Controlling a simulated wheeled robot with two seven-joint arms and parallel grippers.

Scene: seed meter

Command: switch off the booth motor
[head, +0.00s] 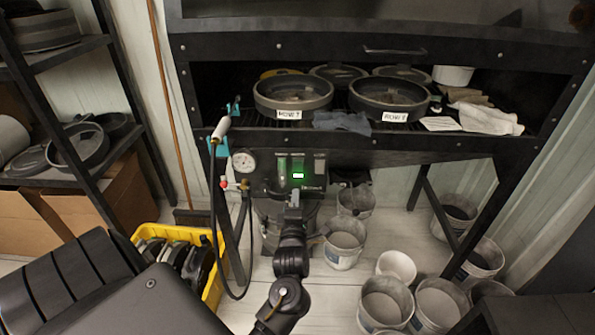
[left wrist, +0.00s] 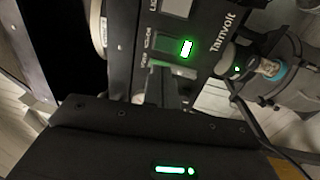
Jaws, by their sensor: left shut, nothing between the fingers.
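The dark control panel (head: 312,186) hangs under the front of the booth, with several slots in a row. The middle switch (head: 298,175) glows green. The small lettering by the green rocker is too small to read surely. My left gripper (head: 294,197) is shut and empty, just below and in front of the panel. Whether its tips touch the panel, I cannot tell. My right gripper is out of view.
A pressure gauge (head: 244,161) and a hose (head: 230,295) hang left of the panel. Above are labelled round pans (head: 292,97) on the booth grate. Several buckets (head: 345,243) stand on the floor beneath. A yellow crate (head: 213,290) stands at left.

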